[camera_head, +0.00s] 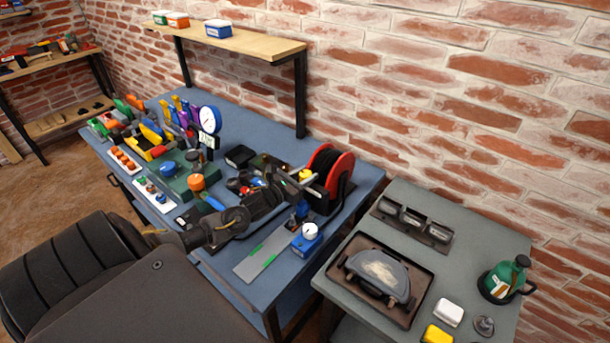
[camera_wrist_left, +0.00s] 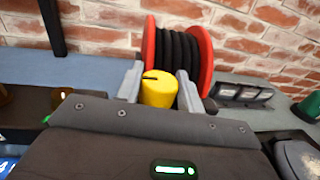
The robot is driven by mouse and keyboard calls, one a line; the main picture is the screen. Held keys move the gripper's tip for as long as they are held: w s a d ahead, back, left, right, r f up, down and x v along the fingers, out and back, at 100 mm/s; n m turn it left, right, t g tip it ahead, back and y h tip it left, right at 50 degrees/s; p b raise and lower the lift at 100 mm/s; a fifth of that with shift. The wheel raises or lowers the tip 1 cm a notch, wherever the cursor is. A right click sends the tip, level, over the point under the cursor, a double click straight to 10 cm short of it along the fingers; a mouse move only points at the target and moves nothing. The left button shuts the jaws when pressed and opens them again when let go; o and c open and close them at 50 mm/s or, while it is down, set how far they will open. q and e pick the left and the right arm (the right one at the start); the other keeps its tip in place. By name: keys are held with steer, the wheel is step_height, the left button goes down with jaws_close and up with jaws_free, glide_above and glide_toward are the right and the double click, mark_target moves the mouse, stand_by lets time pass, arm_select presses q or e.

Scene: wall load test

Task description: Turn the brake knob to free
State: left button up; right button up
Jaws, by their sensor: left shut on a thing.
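The brake knob is a yellow cylinder (camera_wrist_left: 158,89) in front of the reel, with a short dark mark on its top; a bit of its yellow also shows in the head view (camera_head: 305,174). The reel (camera_head: 329,180) has red flanges and a black wound drum, and it also shows in the left wrist view (camera_wrist_left: 178,52). My left gripper (camera_head: 306,180) is shut on the yellow knob, with one grey finger on each side of it in the left wrist view (camera_wrist_left: 160,88). I cannot read any label for the knob's positions. My right gripper is out of view.
The blue bench (camera_head: 236,103) is crowded with tools and parts left of my arm. A blue box with a round dial (camera_head: 307,238) and a grey plate (camera_head: 265,257) lie near its front. A grey table (camera_head: 465,235) stands right. A brick wall rises behind.

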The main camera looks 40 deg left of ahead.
arm_select(q)
steer(key=shift+n+y, duration=0.3)
steer(key=shift+y, duration=0.2)
steer(key=n+y+p, duration=0.1)
steer(key=y, duration=0.1)
steer(key=n+y+p, duration=0.1)
steer(key=n+y, duration=0.1)
steer(key=y, duration=0.1)
steer(key=shift+d+r, duration=0.1)
steer(key=shift+r, duration=0.1)
steer(key=shift+f+n+g+y+p, duration=0.1)
steer(key=shift+n+g+y+p, duration=0.45)
steer(key=shift+n+y+p, duration=0.55)
steer(key=shift+n+g+y+p, duration=0.55)
steer(key=shift+n+y, duration=0.15)
steer(key=shift+y, duration=0.8)
steer(key=o, duration=1)
steer(key=shift+f, duration=0.1)
